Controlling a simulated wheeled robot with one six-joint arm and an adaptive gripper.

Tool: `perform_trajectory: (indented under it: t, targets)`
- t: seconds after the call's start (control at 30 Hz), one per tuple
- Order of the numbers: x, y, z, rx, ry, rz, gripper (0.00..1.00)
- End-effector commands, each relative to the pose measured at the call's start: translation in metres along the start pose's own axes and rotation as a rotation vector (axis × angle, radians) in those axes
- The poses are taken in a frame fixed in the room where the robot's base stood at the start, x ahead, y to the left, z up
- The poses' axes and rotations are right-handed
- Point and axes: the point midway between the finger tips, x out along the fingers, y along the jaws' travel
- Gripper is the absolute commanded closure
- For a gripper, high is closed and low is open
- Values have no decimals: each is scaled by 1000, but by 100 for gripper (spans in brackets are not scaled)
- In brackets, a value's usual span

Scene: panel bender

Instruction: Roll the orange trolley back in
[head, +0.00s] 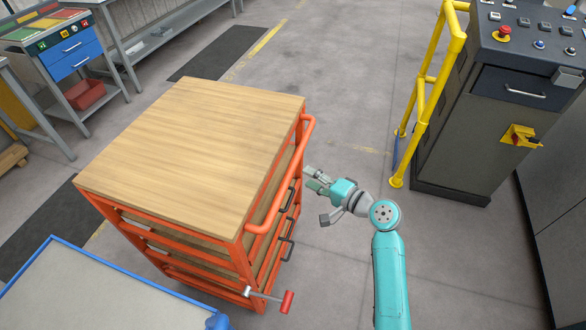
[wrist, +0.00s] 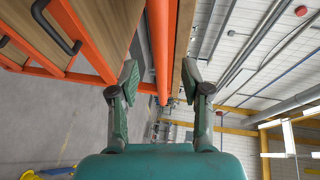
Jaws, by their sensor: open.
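The orange trolley (head: 190,140) stands left of my arm in the head view, with a wooden top and an orange frame. Its tubular orange push handle (head: 284,180) runs along the side facing my gripper. My gripper (head: 311,179) is open and empty, just right of the handle, with a small gap in the head view. In the wrist view, the handle (wrist: 159,50) runs up the picture between the two open fingers of my gripper (wrist: 160,82). I cannot tell whether the fingers reach around it. Drawers with dark pulls (wrist: 57,28) show beside the handle.
A red-gripped crank (head: 286,301) sticks out at the trolley's lower near corner. A blue-edged table (head: 90,295) is at lower left. A yellow rail (head: 425,90) and a control console (head: 490,120) stand at right. Open grey floor lies behind the gripper.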

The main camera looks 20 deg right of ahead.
Motion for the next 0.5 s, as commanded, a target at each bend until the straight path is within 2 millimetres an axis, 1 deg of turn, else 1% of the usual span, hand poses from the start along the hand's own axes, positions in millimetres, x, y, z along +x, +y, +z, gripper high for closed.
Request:
perform_trajectory:
  t: [0.03, 0.23, 0.4, 0.5]
  targets:
    - [11, 0, 1, -1, -4, 1, 52]
    - [46, 0, 1, -1, -3, 0, 52]
    - [66, 0, 1, -2, -2, 1, 52]
    - [73, 0, 0, -1, 0, 1, 52]
